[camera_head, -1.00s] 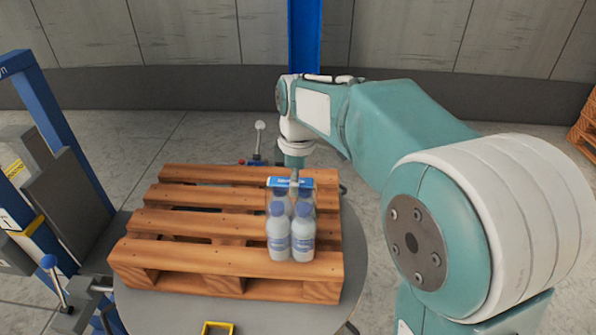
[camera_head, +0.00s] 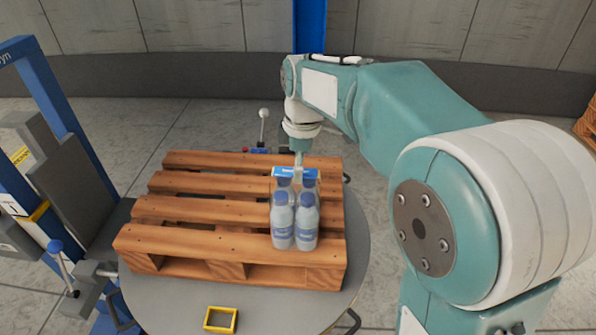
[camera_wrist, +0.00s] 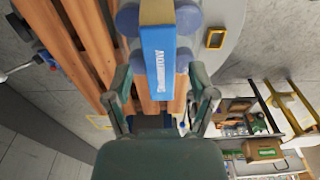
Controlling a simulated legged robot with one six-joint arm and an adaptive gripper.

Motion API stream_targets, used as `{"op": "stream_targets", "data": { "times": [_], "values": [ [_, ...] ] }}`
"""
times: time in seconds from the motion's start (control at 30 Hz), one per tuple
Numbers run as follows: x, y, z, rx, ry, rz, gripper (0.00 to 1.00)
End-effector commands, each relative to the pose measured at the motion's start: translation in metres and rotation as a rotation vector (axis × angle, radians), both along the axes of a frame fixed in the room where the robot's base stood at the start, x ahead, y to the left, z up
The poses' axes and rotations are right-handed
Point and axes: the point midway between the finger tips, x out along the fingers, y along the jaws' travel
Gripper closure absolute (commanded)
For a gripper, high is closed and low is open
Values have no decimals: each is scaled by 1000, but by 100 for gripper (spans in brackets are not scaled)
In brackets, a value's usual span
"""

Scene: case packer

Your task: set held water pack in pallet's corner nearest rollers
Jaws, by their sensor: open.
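The water pack (camera_head: 295,222), clear bottles with blue caps and a blue carry strip on top, stands upright on the wooden pallet (camera_head: 200,235). It is at the pallet's right side, towards the front edge. My gripper (camera_head: 297,164) is directly above the pack; its fingers are small and hard to make out there. In the wrist view my gripper (camera_wrist: 160,88) is open, with a finger on each side of the blue strip (camera_wrist: 159,62) and gaps between. The pack's underside is hidden. I cannot pick out the rollers clearly.
The pallet lies on a round grey table (camera_head: 180,300), with a yellow frame (camera_head: 220,319) in front. A blue post frame (camera_head: 60,120) stands at left. The rest of the pallet top is clear. A shelf of boxes (camera_wrist: 262,150) shows in the wrist view.

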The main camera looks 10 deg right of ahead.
Motion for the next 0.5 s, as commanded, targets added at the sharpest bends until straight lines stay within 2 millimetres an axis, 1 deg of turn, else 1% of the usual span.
{"op": "stream_targets", "data": {
  "times": [0.03, 0.3, 0.4, 0.5],
  "values": [
    [0, -1, 11, 1, -5, 0, 27],
    [0, -4, 67, 0, -4, -1, 27],
    [0, -5, 84, 0, -3, -1, 27],
    [0, -5, 94, 1, -2, -1, 27]
  ]
}}
